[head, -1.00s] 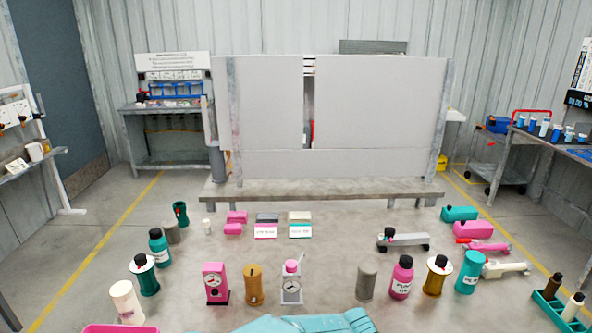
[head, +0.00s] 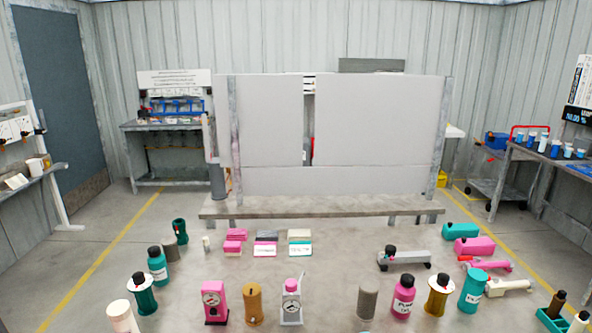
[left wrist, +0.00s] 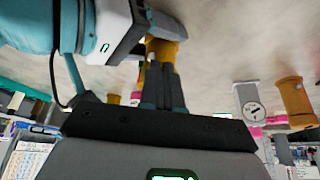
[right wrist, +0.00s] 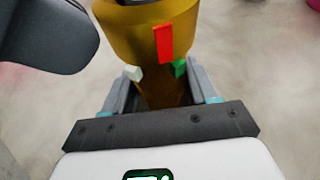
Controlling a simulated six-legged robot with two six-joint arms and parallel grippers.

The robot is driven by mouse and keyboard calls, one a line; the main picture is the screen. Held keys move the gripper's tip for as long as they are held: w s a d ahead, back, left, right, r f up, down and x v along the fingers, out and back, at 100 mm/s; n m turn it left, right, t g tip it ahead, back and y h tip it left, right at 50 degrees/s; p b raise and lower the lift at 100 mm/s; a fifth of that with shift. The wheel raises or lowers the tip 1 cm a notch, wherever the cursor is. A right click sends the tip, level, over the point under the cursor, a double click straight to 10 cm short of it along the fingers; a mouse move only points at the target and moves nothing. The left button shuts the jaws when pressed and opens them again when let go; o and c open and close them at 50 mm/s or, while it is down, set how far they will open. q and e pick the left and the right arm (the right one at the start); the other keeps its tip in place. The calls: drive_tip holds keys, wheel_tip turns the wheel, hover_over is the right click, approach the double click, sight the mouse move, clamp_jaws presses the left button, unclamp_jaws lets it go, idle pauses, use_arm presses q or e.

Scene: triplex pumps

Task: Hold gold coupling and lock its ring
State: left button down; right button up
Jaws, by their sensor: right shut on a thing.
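The gold coupling (right wrist: 150,37) fills the top middle of the right wrist view. A red tab (right wrist: 164,43), a green tab (right wrist: 180,68) and a pale tab (right wrist: 133,73) show on its side. My right gripper (right wrist: 163,98) is shut on its narrower lower part. In the left wrist view, part of the gold coupling (left wrist: 165,52) shows beside the white wrist of my other arm. My left gripper (left wrist: 158,68) points at it with its fingers close together, and looks shut. Whether its fingertips touch the coupling is unclear. Neither gripper shows in the head view.
Bottles and pump parts stand on the floor in the head view, among them a gold cylinder (head: 253,304), a pink dial unit (head: 215,303) and a grey cylinder (head: 367,302). A large panel on a low bench (head: 320,208) stands behind. Floor between the groups is clear.

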use_arm(q)
wheel_tip(320, 180, up, 6)
drive_tip(key=shift+s+d+r, duration=0.2)
drive_tip(key=shift+s+d, duration=0.05)
drive_tip(key=shift+s, duration=0.05)
idle(0.3)
wheel_tip(320, 180, down, 6)
drive_tip(key=a, duration=0.1)
drive_tip(key=shift+w+a, duration=0.2)
drive_tip(key=shift+w, duration=0.2)
idle(0.4)
drive_tip(key=shift+f, duration=0.1)
